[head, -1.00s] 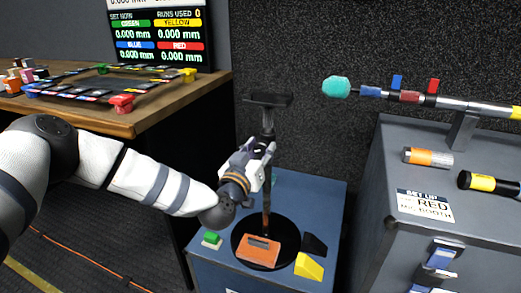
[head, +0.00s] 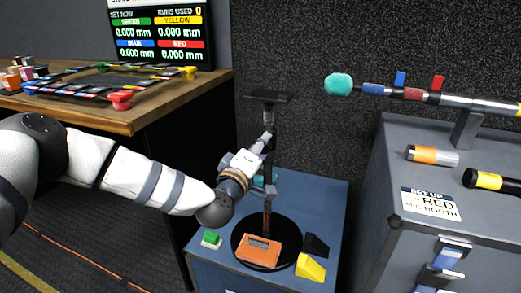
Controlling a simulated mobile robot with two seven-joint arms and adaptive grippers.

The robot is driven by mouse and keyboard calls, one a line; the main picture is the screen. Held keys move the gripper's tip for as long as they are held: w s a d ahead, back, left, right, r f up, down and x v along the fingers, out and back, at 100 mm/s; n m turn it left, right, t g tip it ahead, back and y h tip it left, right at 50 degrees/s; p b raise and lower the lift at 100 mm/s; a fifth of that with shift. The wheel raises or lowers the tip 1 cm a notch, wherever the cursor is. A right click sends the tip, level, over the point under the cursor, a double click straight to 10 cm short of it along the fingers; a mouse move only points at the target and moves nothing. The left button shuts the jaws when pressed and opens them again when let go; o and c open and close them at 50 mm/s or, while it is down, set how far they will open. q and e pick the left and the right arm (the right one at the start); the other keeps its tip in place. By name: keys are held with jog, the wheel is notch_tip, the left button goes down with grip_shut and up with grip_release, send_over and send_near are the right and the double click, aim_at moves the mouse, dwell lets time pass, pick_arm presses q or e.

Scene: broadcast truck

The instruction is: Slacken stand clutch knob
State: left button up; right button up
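The stand has a dark flat top plate (head: 268,97), a thin upright post (head: 267,215) and a round black base (head: 238,248). It stands upright on a blue-grey cabinet (head: 325,205). My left gripper (head: 266,140) comes in from the left at the upper part of the post, below the top plate. Its fingers overlap the post in the picture, and I cannot tell whether they are open or shut, or touch it. I cannot make out the clutch knob clearly; the gripper may hide it. A small teal part (head: 270,180) shows behind the gripper. My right gripper is out of view.
An orange box (head: 259,253) with a dark window sits at the base. A green button (head: 211,239) and a yellow wedge (head: 310,268) are beside it. A grey cabinet (head: 390,165) with a boom pole stands right; a wooden desk (head: 150,108) stands left.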

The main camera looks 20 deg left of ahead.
pick_arm(q)
jog(key=shift+d+f+n+b, duration=0.1)
jog(key=shift+n+b, duration=1.9)
jog(key=shift+n, duration=1.85)
jog(key=shift+f+n+b, duration=0.1)
jog(key=shift+n+b, duration=1.85)
jog(key=shift+n, duration=1.9)
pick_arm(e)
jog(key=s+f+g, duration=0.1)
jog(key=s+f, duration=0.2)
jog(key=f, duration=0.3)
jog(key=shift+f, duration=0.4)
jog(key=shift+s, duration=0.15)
pick_arm(q)
jog(key=o, duration=1.2)
jog(key=s, duration=1.2)
jog(key=shift+a, duration=0.2)
